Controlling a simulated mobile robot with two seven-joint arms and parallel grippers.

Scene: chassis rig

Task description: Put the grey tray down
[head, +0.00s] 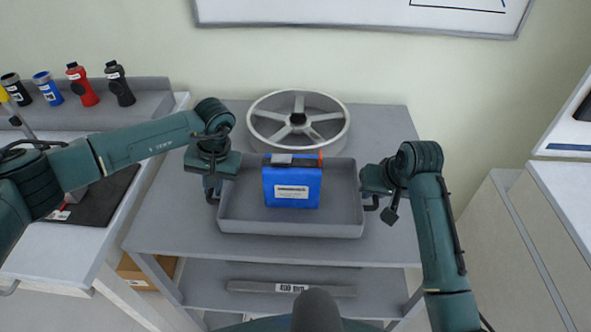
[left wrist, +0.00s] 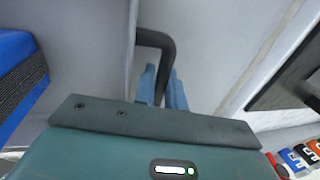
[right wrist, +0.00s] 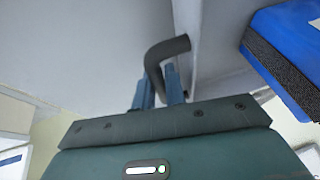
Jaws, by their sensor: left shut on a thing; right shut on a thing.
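The grey tray (head: 290,227) is in the middle of the head view, over the grey table, with a dark handle at each end. I cannot tell whether it touches the table top. A blue box (head: 292,188) with a white label stands in it, and it also shows in the right wrist view (right wrist: 285,60). My left gripper (head: 212,195) is shut on the tray's left handle, a dark bar seen in the left wrist view (left wrist: 160,42). My right gripper (head: 372,202) is shut on the right handle, seen in the right wrist view (right wrist: 165,52).
A grey spoked wheel (head: 298,121) lies on the table (head: 170,225) behind the tray. A lower shelf holds a labelled grey bar (head: 290,288). A left bench carries several bottles (head: 82,84). Bare table shows left, right and in front of the tray.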

